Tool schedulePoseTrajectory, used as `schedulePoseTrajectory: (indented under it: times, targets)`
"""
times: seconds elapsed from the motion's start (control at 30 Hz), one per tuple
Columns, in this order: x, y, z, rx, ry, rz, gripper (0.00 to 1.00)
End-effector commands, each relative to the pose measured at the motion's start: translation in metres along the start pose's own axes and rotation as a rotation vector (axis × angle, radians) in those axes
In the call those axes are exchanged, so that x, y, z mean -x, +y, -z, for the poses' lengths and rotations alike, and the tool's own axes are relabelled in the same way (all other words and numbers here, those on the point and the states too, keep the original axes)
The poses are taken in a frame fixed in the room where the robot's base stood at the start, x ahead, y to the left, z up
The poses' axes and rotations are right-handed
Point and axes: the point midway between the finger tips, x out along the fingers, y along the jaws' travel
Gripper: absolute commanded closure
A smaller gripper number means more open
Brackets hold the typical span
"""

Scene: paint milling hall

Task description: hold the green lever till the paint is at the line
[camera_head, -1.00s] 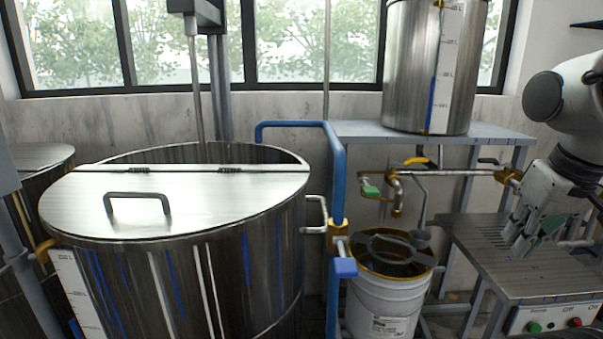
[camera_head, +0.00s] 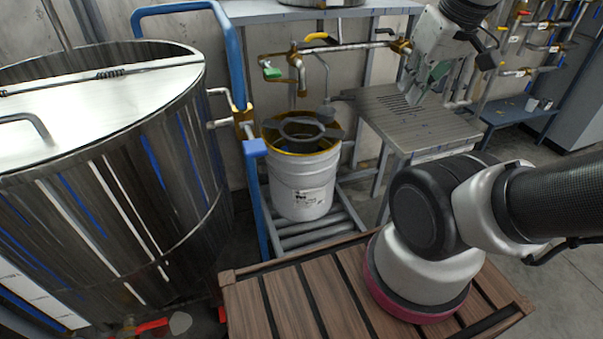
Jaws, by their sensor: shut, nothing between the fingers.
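The green lever (camera_head: 271,71) sits on a pipe valve above and left of the white bucket. The bucket (camera_head: 302,190) stands on a roller rack under the spout (camera_head: 300,75), with a dark strainer-like ring (camera_head: 303,128) across its yellow-stained rim. Its inside looks dark; I cannot make out a paint level or a line in it. My gripper (camera_head: 413,98) is shut and empty, pointing down over the grey slotted bench, to the right of the lever and well apart from it.
A large steel vat (camera_head: 110,190) fills the left, with a blue pipe (camera_head: 235,60) and blue-handled valve (camera_head: 255,148) beside it. The slotted bench (camera_head: 385,118) stands right of the bucket. A yellow handle (camera_head: 318,37) sits on the upper pipe. More pipes (camera_head: 520,70) line the right.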

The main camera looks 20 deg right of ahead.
Motion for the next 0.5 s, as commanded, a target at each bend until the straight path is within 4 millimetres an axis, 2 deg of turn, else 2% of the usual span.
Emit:
schedulePoseTrajectory:
  times: [0.3,0.5]
  targets:
    - [0.0,-0.002,0.0,0.007,-0.001,0.003,1.0]
    - [-0.022,-0.01,0.005,0.046,-0.102,0.015,1.0]
